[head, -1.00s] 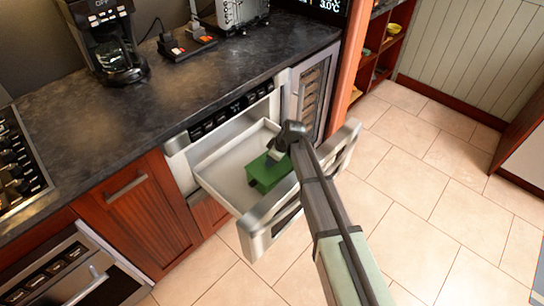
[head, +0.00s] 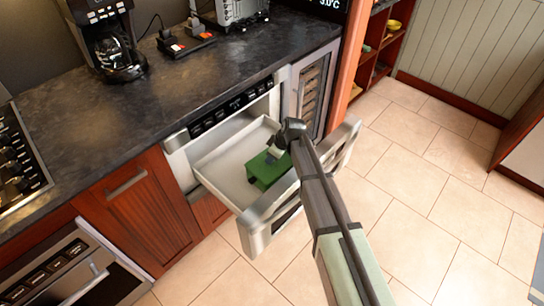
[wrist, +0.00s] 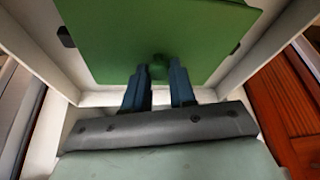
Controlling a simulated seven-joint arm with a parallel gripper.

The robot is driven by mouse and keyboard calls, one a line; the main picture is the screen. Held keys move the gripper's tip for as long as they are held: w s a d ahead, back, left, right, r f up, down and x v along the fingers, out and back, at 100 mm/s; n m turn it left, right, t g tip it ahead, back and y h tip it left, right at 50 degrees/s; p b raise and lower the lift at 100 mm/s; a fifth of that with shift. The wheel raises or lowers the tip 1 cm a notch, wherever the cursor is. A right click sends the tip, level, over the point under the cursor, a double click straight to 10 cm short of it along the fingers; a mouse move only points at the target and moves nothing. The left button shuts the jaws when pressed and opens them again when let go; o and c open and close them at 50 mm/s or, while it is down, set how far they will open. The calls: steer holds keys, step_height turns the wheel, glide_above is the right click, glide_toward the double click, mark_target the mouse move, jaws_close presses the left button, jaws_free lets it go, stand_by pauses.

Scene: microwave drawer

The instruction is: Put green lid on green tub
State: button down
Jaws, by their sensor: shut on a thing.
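The green lid (wrist: 115,50) is a flat plate that fills the upper middle of the wrist view, with a small green knob at its near edge. My gripper (wrist: 160,75) has its two blue fingers on either side of this knob, shut on it. In the head view, my gripper (head: 272,153) is at the top of a green shape (head: 262,171) inside the open drawer. This shape has a flat top and a darker side below. The lid covers most of what lies under it, so I cannot tell the tub apart clearly or whether the lid touches it.
The open white-walled drawer (head: 222,166) surrounds the green shape, with its metal front (head: 252,235) nearest. Its left floor is bare. The dark counter (head: 120,125) runs behind and left, with a coffee maker (head: 105,40) on it. Tiled floor (head: 400,190) is open to the right.

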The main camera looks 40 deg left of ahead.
steer(key=shift+f, duration=0.35)
stand_by(1.1)
steer(key=shift+c, duration=1.8)
jaws_free()
steer(key=shift+r, duration=0.2)
steer(key=shift+r, duration=3.3)
steer(key=shift+w, duration=0.1)
